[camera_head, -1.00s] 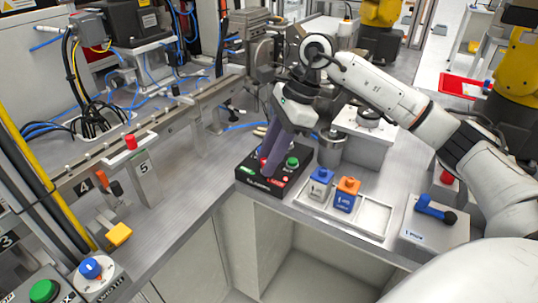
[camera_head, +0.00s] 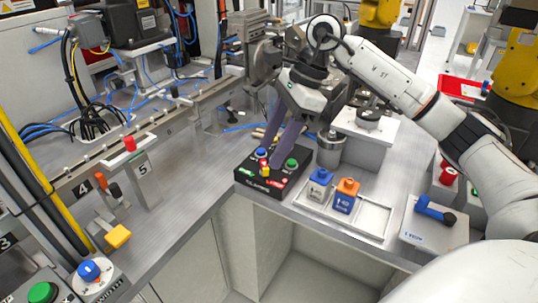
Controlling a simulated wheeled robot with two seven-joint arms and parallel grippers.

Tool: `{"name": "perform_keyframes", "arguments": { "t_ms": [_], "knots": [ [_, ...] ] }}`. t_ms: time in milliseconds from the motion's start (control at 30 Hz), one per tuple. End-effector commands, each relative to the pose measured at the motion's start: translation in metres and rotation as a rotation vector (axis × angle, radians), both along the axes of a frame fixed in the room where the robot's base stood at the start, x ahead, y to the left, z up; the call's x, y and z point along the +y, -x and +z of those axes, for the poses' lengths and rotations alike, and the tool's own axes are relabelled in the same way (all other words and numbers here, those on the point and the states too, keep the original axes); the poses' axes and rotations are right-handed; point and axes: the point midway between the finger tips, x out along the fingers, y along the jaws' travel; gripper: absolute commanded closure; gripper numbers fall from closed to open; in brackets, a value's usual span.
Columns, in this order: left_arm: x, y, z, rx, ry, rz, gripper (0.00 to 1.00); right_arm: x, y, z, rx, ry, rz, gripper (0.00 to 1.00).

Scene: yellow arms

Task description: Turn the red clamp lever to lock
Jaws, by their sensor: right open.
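The black control box (camera_head: 256,184) sits near the front edge of the bench, at the middle of the camera_head view. Its top has a blue button, a green button (camera_head: 291,163), a green label at left and a red label (camera_head: 279,182) at right. A small red and yellow lever (camera_head: 264,166) stands between them, partly hidden by my fingers. My right gripper (camera_head: 269,153) points down over the box with its dark fingers apart, close around or beside the lever. I cannot tell whether they touch it. My left gripper is out of view.
A blue block (camera_head: 319,187) and an orange block (camera_head: 346,195) stand in a tray right of the box. A metal cylinder (camera_head: 330,149) stands behind them. A blue-handled fixture (camera_head: 434,216) is at far right. Bare bench lies left of the box.

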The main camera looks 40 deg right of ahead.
Motion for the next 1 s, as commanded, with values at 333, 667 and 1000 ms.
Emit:
{"name": "perform_keyframes", "arguments": {
  "t_ms": [333, 667, 1000],
  "knots": [
    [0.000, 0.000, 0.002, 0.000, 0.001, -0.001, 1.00, -0.021, 0.008, 0.056, -0.002, 0.000, 0.000, 0.52],
    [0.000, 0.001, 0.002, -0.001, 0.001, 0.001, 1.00, -0.024, 0.010, 0.063, 0.000, 0.000, 0.001, 0.52],
    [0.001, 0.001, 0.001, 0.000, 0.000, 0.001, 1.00, -0.024, 0.010, 0.063, -0.001, -0.001, 0.001, 0.52]
  ]
}}
